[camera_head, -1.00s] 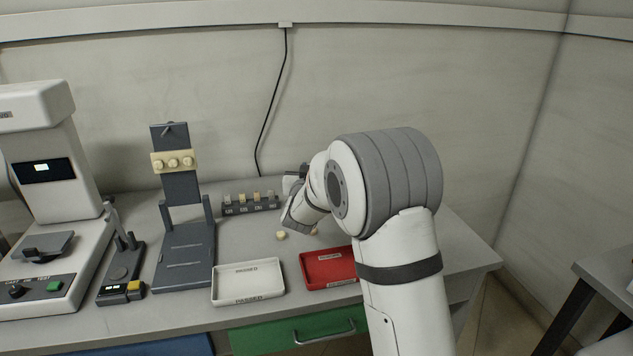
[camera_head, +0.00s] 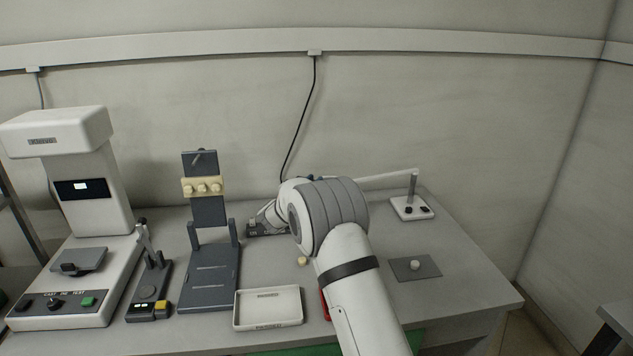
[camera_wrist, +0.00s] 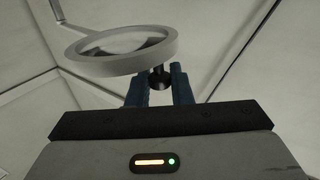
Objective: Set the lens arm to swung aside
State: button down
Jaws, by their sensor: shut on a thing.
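The lens arm stands at the back right of the bench in the head view: a white base (camera_head: 411,207), a grey post, and a pale arm (camera_head: 385,178) reaching left until my own arm hides it. Its round lens ring (camera_wrist: 118,52) is large in the wrist view, with its arm (camera_wrist: 54,12) running to the upper left. My gripper (camera_wrist: 159,82) has its blue fingers shut on a small dark knob (camera_wrist: 159,77) at the near rim of the ring. The lens and fingertips are hidden in the head view.
A white tray (camera_head: 268,308), a dark stand (camera_head: 209,275) and a tester (camera_head: 75,260) stand to the left. A partly hidden dark rack (camera_head: 256,230) is near my wrist. The bench's right end is mostly clear.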

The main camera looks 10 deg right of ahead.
jog(key=c, duration=1.4)
grip_release()
jog(key=shift+o, duration=0.2)
jog(key=v, duration=0.7)
jog(key=shift+s+a+b, duration=0.25)
jog(key=shift+s+b, duration=0.05)
jog(key=shift+s, duration=0.05)
